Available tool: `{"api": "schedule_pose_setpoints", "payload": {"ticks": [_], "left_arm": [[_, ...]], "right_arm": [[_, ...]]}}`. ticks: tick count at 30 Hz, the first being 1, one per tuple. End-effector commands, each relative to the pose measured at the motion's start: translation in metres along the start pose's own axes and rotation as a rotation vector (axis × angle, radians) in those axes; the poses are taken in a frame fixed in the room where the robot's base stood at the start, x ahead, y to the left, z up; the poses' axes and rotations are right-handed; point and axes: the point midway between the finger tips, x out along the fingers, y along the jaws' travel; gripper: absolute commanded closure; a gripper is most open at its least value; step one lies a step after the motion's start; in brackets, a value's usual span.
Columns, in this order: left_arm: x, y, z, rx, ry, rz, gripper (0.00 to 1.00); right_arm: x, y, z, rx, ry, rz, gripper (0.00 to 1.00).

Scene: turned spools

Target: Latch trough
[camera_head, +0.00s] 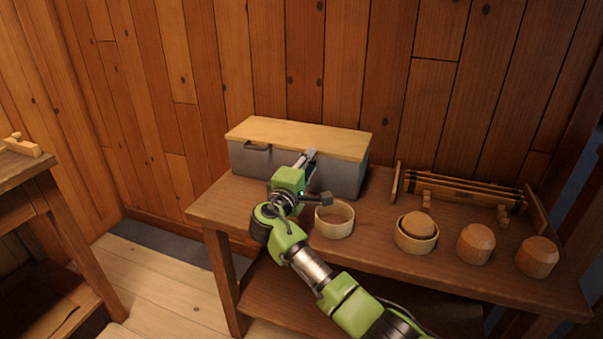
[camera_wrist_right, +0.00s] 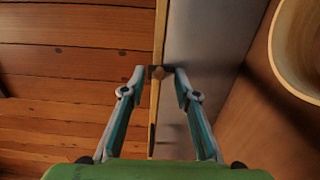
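The trough (camera_head: 345,181) is a grey box with a pale wooden lid (camera_head: 300,137) lying flat on top, at the back left of the bench. A dark handle (camera_head: 257,147) is on its front at the left. My right gripper (camera_head: 309,155) is at the trough's front, near the lid's front edge. In the right wrist view my right gripper (camera_wrist_right: 159,74) is open, with a small brown latch piece (camera_wrist_right: 157,72) between its fingertips, at the seam of lid edge (camera_wrist_right: 160,38) and grey front (camera_wrist_right: 200,40). Whether the fingers touch it, I cannot tell. My left gripper is out of view.
The bench (camera_head: 385,240) holds an empty wooden bowl (camera_head: 334,221) close to my right arm, another bowl (camera_head: 415,236) with a rounded piece in it, and two turned wooden pieces (camera_head: 475,243). A wooden rack (camera_head: 465,190) stands at the back right. Another table (camera_head: 20,168) is at the left.

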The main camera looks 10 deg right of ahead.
Motion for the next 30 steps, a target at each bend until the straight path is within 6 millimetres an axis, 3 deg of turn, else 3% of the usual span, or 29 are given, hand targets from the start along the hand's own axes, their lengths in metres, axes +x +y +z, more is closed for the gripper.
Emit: {"api": "schedule_pose_setpoints", "payload": {"ticks": [9,15,21,30], "left_arm": [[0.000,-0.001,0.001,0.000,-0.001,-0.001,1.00],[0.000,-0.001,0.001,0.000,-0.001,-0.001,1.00],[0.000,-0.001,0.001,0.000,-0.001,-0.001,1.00],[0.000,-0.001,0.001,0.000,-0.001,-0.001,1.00]], "right_arm": [[-0.066,-0.001,-0.001,0.003,0.005,-0.003,0.71],[-0.098,-0.001,-0.001,0.002,0.004,-0.003,0.71],[-0.110,-0.001,-0.001,0.000,0.002,-0.001,0.71],[-0.111,0.000,-0.001,0.000,0.002,-0.001,0.71]]}}
